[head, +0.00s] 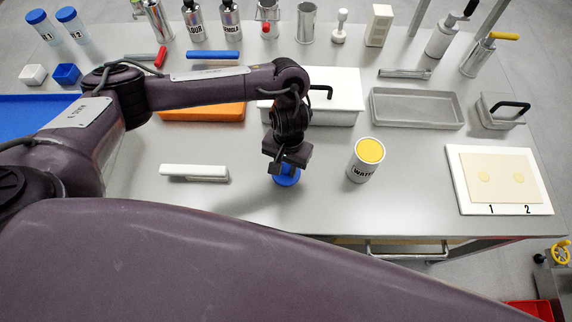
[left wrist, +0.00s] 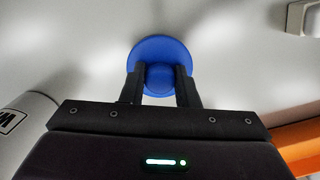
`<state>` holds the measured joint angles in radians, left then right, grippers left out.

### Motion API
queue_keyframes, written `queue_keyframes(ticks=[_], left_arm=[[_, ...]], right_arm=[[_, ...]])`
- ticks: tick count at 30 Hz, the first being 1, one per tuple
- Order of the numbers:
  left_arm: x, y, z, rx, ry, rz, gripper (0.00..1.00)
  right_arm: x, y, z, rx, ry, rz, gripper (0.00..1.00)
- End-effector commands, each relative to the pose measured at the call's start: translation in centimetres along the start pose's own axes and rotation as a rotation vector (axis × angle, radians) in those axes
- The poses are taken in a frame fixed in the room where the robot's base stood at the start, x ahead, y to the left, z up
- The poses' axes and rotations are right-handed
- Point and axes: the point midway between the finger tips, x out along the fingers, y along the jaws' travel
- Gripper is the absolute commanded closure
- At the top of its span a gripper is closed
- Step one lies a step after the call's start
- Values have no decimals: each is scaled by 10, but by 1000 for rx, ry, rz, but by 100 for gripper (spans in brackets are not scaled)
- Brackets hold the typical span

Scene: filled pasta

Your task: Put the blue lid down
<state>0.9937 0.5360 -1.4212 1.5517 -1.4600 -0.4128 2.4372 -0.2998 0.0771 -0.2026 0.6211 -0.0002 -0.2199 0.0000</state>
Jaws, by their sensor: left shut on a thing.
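The blue lid (head: 287,178) is a round disc with a knob, low over the front middle of the grey table (head: 250,205). My left gripper (head: 285,166) points down and is shut on the lid's knob. In the left wrist view the lid (left wrist: 160,47) shows between the two fingers (left wrist: 160,85). I cannot tell whether the lid touches the table. My right gripper is not in view.
A white canister with a yellow top (head: 368,158) stands just right of the lid. A white-handled tool (head: 195,172) lies to the left. A white box (head: 335,92) and an orange block (head: 205,112) are behind. A white board (head: 498,180) lies at right.

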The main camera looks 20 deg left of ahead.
Motion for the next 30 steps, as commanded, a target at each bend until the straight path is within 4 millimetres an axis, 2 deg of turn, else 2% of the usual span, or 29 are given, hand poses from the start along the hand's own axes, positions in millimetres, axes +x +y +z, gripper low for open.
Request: queue_keyframes(ticks=[5, 6, 10, 19, 23, 30], left_arm=[[3, 0, 0, -1, -1, 0, 99], [2, 0, 0, 0, 0, 0, 67], [3, 0, 0, 0, 0, 0, 50], [-1, 0, 0, 1, 1, 0, 50], [-21, 0, -1, 2, 4, 0, 50], [-74, 0, -1, 4, 6, -2, 50]], right_arm=[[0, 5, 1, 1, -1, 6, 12], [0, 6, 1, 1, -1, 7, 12], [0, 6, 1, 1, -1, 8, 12], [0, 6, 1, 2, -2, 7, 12], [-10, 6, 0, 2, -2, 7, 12], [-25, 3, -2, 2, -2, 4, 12]])
